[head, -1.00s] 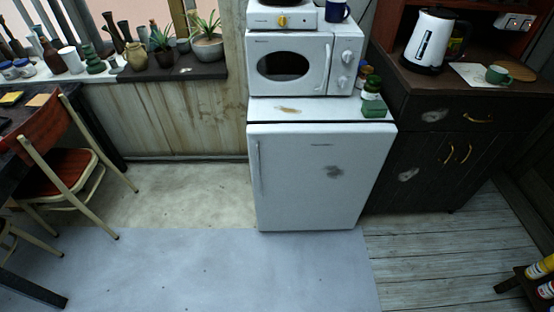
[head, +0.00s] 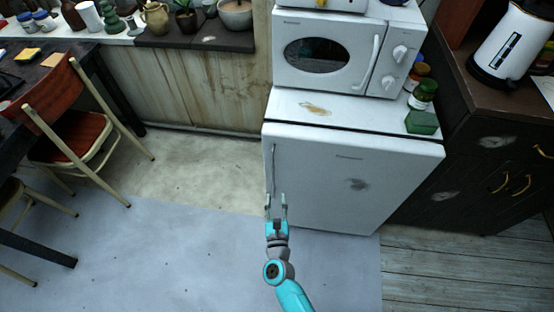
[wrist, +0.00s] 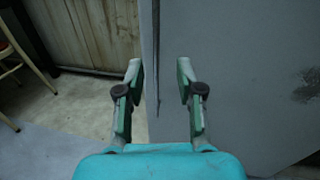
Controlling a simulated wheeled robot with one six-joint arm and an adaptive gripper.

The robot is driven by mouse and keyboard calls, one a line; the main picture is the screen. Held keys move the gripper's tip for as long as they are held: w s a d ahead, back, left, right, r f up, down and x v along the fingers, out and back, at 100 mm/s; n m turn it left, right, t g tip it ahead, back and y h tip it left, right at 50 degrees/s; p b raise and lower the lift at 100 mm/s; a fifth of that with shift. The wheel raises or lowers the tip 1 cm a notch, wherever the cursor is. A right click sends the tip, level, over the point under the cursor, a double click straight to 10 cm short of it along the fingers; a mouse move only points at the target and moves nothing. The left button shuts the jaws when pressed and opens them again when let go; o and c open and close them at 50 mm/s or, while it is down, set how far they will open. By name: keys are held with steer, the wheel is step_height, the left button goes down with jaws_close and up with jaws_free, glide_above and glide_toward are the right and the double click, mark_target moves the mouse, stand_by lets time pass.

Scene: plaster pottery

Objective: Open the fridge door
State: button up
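The small white fridge (head: 335,185) stands closed against the wall, with a dark smudge on its door. Its thin vertical handle (head: 274,160) runs along the left edge of the door. My gripper (head: 276,198) is in front of the lower left part of the door, near the lower end of the handle. In the wrist view my gripper (wrist: 159,75) is open, its two fingers apart. The handle (wrist: 156,50) shows between and beyond the fingertips, its lower end hanging in the gap. I cannot tell whether a finger touches it.
A white microwave (head: 330,55) sits on the fridge, with jars and a green box (head: 422,122) beside it. A dark cabinet (head: 490,150) stands to the right. A red chair (head: 75,135) is at the left. The floor left of the fridge is clear.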

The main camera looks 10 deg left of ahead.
mark_target(273, 172)
steer(key=shift+m, duration=0.3)
steer(key=w, duration=0.4)
steer(key=w+a, duration=0.1)
steer(key=w, duration=0.3)
steer(key=w+a, duration=0.1)
steer(key=w, duration=0.2)
steer(key=shift+w+a, duration=0.25)
steer(key=shift+w, duration=0.15)
jaws_close()
